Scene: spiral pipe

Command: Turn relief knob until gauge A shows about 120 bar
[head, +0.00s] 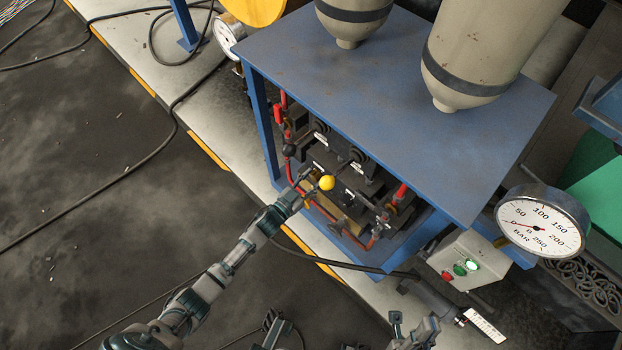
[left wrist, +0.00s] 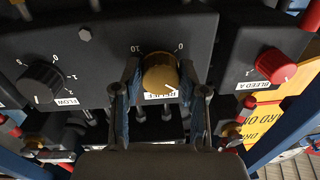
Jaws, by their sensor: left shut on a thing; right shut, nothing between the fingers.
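The brass relief knob (left wrist: 160,73) shows in the left wrist view on a dark panel, above a white label. Its scale shows 10 at left and 0 at top, and its white mark points to the lower right. My left gripper (head: 307,181) reaches into the blue frame in the head view. Its two fingers (left wrist: 159,80) are shut on the knob from both sides. My right gripper (head: 397,322) is low in the head view, shut and empty, away from the panel. A gauge (head: 228,36) at upper left is partly hidden; its letter and reading cannot be read.
A black flow knob (left wrist: 41,82) and a red bleed A knob (left wrist: 275,65) flank the relief knob. A yellow ball (head: 327,182) is close to my left gripper. The blue tabletop (head: 375,120) overhangs the panel.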

